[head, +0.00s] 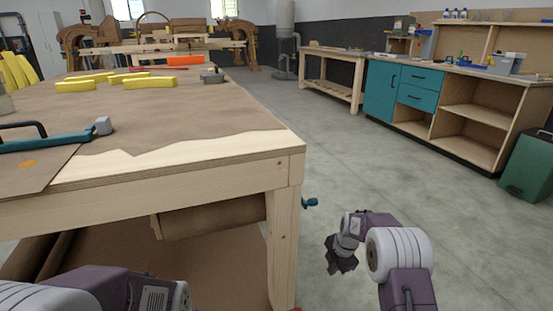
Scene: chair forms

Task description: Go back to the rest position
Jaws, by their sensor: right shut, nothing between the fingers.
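My right gripper (341,266) hangs over the open floor to the right of the workbench's front corner leg. Its dark fingers point down and are shut, with nothing held. It is apart from the bench. Of my left arm, only links show at the bottom left edge, in front of the bench; its gripper is out of view. The wooden workbench (230,172) fills the left side, with brown paper over most of its top.
Yellow pieces (150,82), a teal clamp (50,141) and an orange piece (185,59) lie on the workbench. A teal handle (310,202) juts from its right side. A teal cabinet (381,90) and green bin (527,165) stand right. Grey floor (400,175) between is clear.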

